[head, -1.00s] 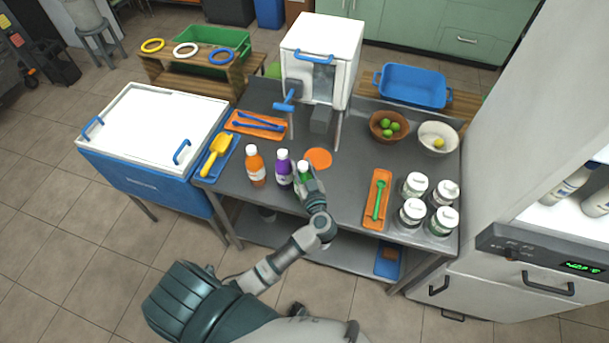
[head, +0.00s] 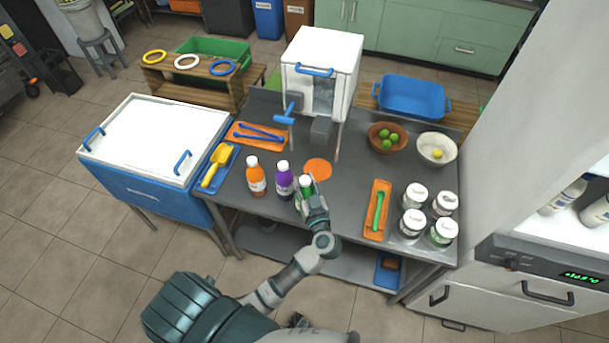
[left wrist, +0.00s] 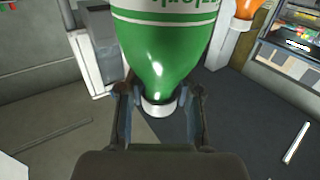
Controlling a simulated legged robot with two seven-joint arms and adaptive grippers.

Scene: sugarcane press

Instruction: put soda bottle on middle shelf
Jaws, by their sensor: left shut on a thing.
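A green soda bottle (head: 305,186) with a white cap is at the front edge of the steel table, right of a purple bottle (head: 284,181) and an orange bottle (head: 256,176). My left gripper (head: 311,196) is shut on the green bottle and partly hides it. In the left wrist view the green bottle (left wrist: 160,50) sits between the fingers of my left gripper (left wrist: 158,112). I cannot tell whether its base touches the table. A white cabinet's shelf (head: 558,228) with white bottles shows at the right edge. My right gripper is not in view.
Right of my gripper lie an orange tray (head: 371,224) with a green spoon and several white-lidded jars (head: 414,195). A white press box (head: 322,60) stands behind. A blue cooler (head: 150,190) is at left. A round orange mat (head: 318,168) lies behind the bottle.

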